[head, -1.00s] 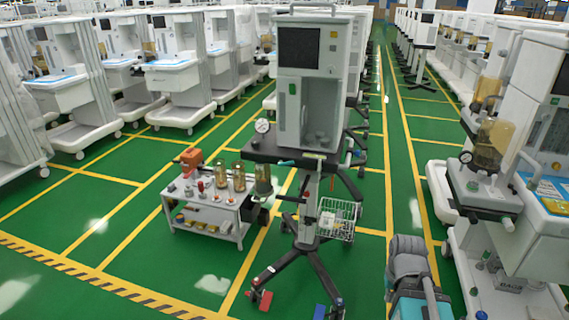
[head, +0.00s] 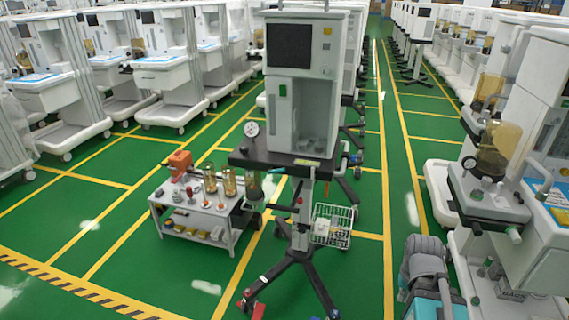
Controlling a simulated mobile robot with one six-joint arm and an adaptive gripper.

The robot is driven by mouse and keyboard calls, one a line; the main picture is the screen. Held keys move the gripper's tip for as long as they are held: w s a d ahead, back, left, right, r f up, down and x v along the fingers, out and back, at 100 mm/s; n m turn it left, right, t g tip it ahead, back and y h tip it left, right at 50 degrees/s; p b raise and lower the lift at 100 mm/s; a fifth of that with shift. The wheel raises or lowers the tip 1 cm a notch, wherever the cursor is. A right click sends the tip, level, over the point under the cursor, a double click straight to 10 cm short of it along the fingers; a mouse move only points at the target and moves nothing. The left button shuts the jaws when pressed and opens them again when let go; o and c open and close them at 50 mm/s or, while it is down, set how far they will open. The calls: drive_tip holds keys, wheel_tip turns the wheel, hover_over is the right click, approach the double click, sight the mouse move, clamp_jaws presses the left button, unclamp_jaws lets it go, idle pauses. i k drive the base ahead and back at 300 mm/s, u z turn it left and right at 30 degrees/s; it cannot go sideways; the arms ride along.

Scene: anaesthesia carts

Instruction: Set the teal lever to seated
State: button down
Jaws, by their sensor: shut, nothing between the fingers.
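A white anaesthesia machine (head: 301,95) with a dark screen stands on a dark shelf (head: 262,156) on a wheeled stand, near the middle of the head view. A small dark lever-like part (head: 283,208) sticks out to the left of the stand's column. Part of my arm (head: 428,275), grey and teal, shows at the lower right, apart from the stand. My gripper itself is not in view.
A low white trolley (head: 205,215) with amber jars and an orange device stands left of the stand. A wire basket (head: 332,225) hangs at its right. Another machine (head: 490,190) stands at the right. Green floor is open at the front left.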

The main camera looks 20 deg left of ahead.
sight(271, 172)
drive_tip(key=z, duration=0.15)
drive_tip(key=i, duration=0.85)
drive_tip(key=u, duration=0.3)
